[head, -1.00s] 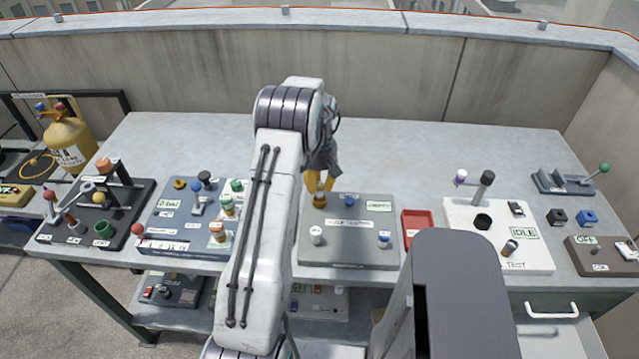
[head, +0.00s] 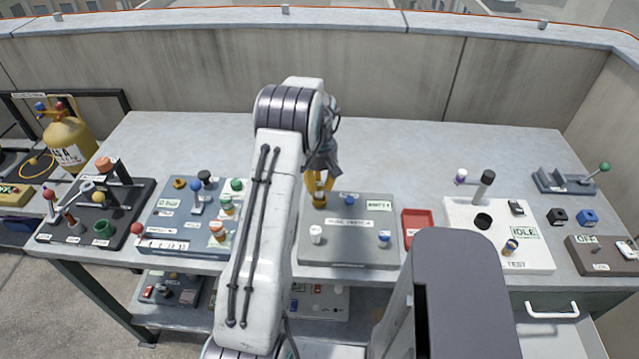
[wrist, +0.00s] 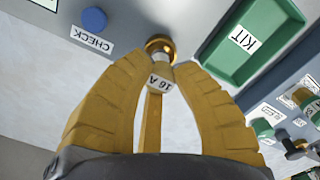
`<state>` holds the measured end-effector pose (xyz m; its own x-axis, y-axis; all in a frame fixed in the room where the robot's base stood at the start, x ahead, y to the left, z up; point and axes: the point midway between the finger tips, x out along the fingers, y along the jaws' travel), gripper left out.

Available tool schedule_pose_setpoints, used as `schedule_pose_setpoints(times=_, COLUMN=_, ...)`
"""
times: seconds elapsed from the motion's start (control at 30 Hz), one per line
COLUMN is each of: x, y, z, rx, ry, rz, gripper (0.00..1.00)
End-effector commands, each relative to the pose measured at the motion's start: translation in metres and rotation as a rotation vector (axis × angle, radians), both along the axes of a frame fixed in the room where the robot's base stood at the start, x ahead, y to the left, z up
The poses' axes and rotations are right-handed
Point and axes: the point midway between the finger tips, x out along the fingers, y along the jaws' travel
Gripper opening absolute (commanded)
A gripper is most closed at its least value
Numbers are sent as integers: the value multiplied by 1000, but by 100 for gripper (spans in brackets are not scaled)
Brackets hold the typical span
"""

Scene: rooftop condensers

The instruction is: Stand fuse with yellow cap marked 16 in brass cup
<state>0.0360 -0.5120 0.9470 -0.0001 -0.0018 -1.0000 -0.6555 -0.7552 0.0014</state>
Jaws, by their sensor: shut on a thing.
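My gripper (wrist: 160,78) is shut on a pale fuse (wrist: 158,85) whose label reads 16 A. The fuse sits between the yellow fingertips; its cap cannot be told apart from the yellow fingers. The brass cup (wrist: 158,45) is on the grey panel, right at the far end of the fuse in the wrist view. The fuse's end appears to meet the cup, but I cannot tell how deep it is in. In the head view my gripper (head: 320,184) is low over the panel's back left corner, and the arm hides part of it.
The grey panel (head: 345,250) has a blue button (wrist: 94,19) by a CHECK label. A green KIT tray (wrist: 245,42) lies close beside the cup. A red tray (head: 417,228) and white test board (head: 480,245) stand right. The bench behind is clear.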

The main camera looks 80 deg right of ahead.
Motion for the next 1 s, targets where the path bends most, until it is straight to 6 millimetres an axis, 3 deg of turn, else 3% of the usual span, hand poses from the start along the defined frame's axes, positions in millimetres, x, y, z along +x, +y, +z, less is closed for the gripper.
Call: schedule_pose_setpoints(times=1.0, x=0, y=0, z=-15, rx=0, ry=0, rz=0, gripper=0)
